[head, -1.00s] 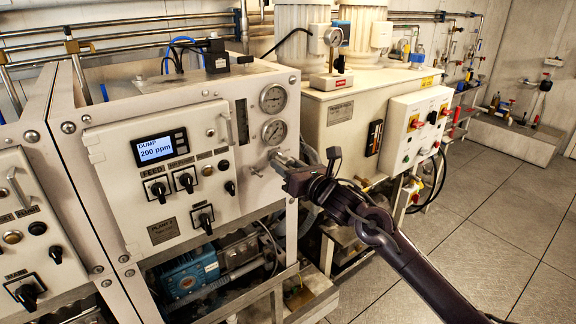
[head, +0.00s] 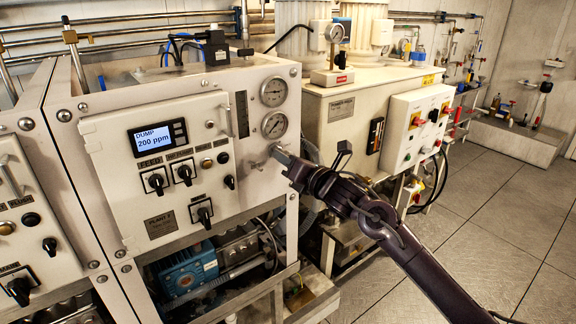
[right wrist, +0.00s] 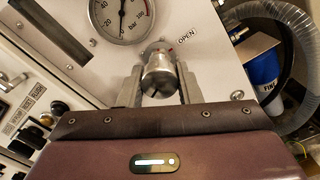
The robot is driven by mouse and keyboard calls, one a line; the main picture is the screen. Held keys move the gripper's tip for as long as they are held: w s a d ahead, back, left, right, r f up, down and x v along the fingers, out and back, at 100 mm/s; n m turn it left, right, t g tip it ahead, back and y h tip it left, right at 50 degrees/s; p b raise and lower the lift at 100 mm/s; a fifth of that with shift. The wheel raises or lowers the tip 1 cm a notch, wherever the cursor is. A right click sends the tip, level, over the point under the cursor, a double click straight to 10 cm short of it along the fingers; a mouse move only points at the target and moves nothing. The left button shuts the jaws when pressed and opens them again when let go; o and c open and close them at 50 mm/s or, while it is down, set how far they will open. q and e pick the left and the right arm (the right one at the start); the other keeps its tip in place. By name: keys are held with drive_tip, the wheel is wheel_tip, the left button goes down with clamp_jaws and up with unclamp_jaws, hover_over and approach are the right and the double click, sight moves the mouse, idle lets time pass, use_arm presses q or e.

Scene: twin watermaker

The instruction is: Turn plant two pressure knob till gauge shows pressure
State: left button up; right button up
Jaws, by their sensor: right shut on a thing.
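The plant two panel (head: 160,222) carries two round gauges, an upper one (head: 273,92) and a lower one (head: 275,125). The silver pressure knob (right wrist: 160,72) sits on the panel below a gauge that shows in the right wrist view (right wrist: 122,14), with the word OPEN to its right. My right gripper (head: 276,150) is shut on the knob, one finger on each side, as the right wrist view (right wrist: 159,88) also shows. It hides the knob in the head view. My left gripper is not in view.
The panel's display (head: 157,140) reads DUMP 200 ppm. Several black switches (head: 156,182) sit left of my gripper. A white control box (head: 413,128) stands to the right, and a grey hose (right wrist: 290,50) curves right of the knob. The floor (head: 490,230) at right is clear.

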drive_tip(key=m+b, duration=0.1)
drive_tip(key=m, duration=0.1)
drive_tip(key=shift+m, duration=0.4)
drive_tip(key=m, duration=0.3)
drive_tip(key=shift+m+b, duration=0.3)
drive_tip(key=m, duration=0.3)
drive_tip(key=shift+r+m, duration=0.15)
drive_tip(key=shift+m, duration=0.25)
drive_tip(key=m, duration=0.3)
drive_tip(key=shift+r+m+p, duration=0.1)
drive_tip(key=shift+m+p, duration=0.2)
drive_tip(key=shift+p, duration=0.05)
drive_tip(key=m+p, duration=0.1)
drive_tip(key=m, duration=0.3)
drive_tip(key=m+p, duration=0.2)
drive_tip(key=m, duration=0.2)
drive_tip(key=shift+r, duration=0.1)
drive_tip(key=m+p, duration=0.2)
drive_tip(key=m, duration=0.2)
drive_tip(key=shift+m+p, duration=0.85)
drive_tip(key=shift+m, duration=0.85)
